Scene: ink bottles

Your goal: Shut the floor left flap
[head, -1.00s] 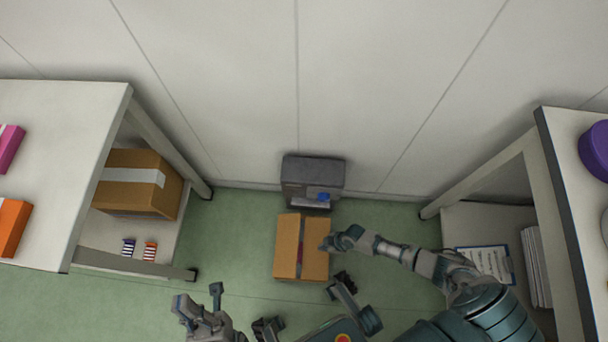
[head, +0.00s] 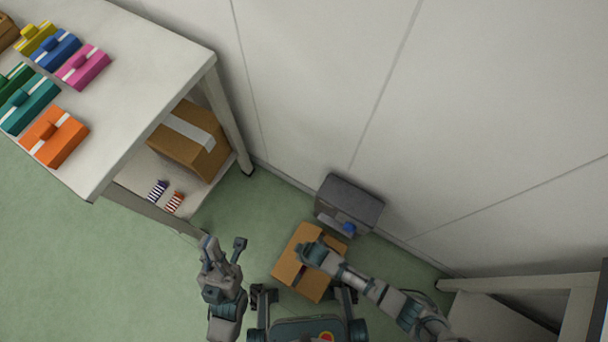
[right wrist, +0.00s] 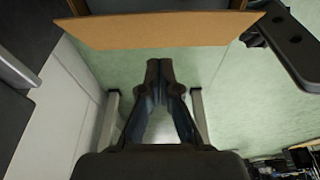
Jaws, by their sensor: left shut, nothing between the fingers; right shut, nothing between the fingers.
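A brown cardboard box (head: 293,271) stands on the green floor in the head view, with a seam between its top panels. My right arm reaches in from the right, and its gripper (head: 305,251) is over the far part of the box, hiding some of it. In the right wrist view, the right gripper (right wrist: 159,65) is shut and empty, just below a brown cardboard panel (right wrist: 150,31); I cannot tell whether they touch.
A dark grey machine (head: 348,203) with a blue part stands behind the box by the wall. A white table (head: 130,60) at left carries several coloured boxes; a taped carton (head: 188,142) sits on its lower shelf. Another table (head: 520,280) is at right. Floor at left is clear.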

